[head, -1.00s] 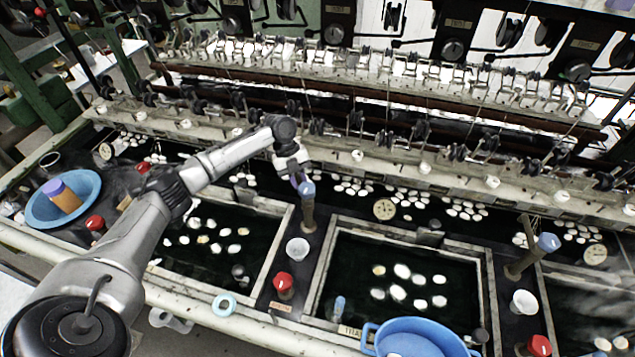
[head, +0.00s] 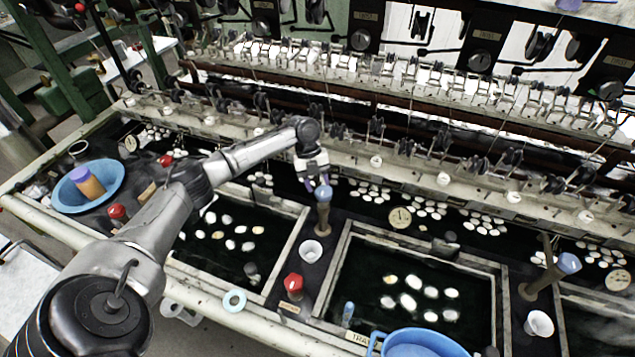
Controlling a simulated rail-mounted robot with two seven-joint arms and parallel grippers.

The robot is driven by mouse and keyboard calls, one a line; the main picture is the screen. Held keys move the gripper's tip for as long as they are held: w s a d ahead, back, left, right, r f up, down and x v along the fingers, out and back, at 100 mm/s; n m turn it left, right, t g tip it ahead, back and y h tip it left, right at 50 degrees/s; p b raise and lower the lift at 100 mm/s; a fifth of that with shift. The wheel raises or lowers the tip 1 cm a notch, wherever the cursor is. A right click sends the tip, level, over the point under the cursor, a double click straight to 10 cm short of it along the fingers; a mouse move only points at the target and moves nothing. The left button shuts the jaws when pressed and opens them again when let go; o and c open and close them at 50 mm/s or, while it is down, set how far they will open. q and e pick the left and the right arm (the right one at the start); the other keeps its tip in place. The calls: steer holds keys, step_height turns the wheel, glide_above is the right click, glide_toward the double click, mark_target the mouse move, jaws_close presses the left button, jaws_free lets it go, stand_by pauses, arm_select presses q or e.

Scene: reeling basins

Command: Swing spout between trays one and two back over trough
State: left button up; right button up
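The spout with a blue cap (head: 324,194) stands on a brown post (head: 323,216) on the divider between the two middle trays. My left gripper (head: 318,184) is at the blue cap, at its upper left side. The gripper is small here and its fingers are partly hidden, so I cannot tell if they are closed on it. The left tray (head: 290,243) and the right tray (head: 336,262) hold dark water with white cocoons. The dark trough (head: 347,197) with cocoon clusters runs behind them. My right gripper is not in view.
A white cup (head: 311,251) and a red-capped jar (head: 293,286) stand on the divider. A blue basin (head: 420,344) is at the front edge, another blue basin (head: 112,182) at the left. A second blue-capped spout (head: 568,263) stands at the right. Reeling machinery lines the back.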

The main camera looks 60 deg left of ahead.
arm_select(q)
steer(key=v, duration=1.3)
steer(key=shift+a+r+p, duration=0.15)
steer(key=shift+r+p, duration=0.15)
steer(key=shift+r, duration=0.05)
steer(key=shift+c, duration=0.2)
